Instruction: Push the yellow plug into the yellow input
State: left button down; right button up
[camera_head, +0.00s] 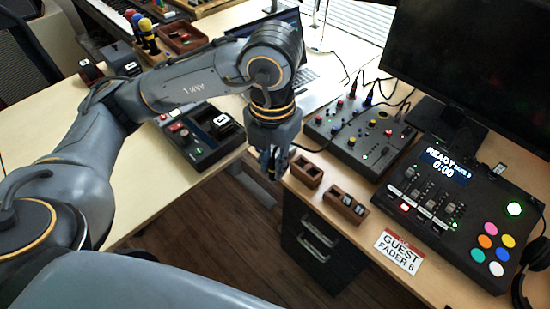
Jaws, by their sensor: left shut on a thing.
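My left gripper (270,165) hangs pointing down over the gap at the desk edge, left of the black patch panel (345,148). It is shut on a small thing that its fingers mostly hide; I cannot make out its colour. A dark cable (308,150) runs from beside the gripper towards the panel. The panel carries small coloured knobs and sockets, and red and blue plugs with dark cables stand at its back. I cannot tell which socket is the yellow input, and no yellow plug shows clearly. My right gripper is not in view.
Two small wooden holders (345,204) stand at the desk's front edge, below the panel. A black control box (465,210) with coloured buttons, a guest card (399,251) and a large monitor (475,60) are on the right. Another device (197,138) stands on the left desk.

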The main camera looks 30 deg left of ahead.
pick_arm(q)
jog(key=m, duration=0.3)
jog(key=shift+a+f, duration=0.15)
jog(key=shift+f, duration=0.15)
jog(key=m, duration=0.4)
jog(key=shift+a+f+m, duration=0.15)
jog(key=shift+f+m, duration=0.2)
jog(key=shift+m, duration=0.05)
jog(key=f+m, duration=0.1)
jog(key=m, duration=0.8)
jog(key=a+f+m, duration=0.1)
jog(key=f+m, duration=0.1)
jog(key=m, duration=0.7)
jog(key=a+f+m, duration=0.1)
jog(key=m, duration=0.8)
jog(key=shift+a+f, duration=0.1)
jog(key=shift+f, duration=0.1)
jog(key=shift+w, duration=0.1)
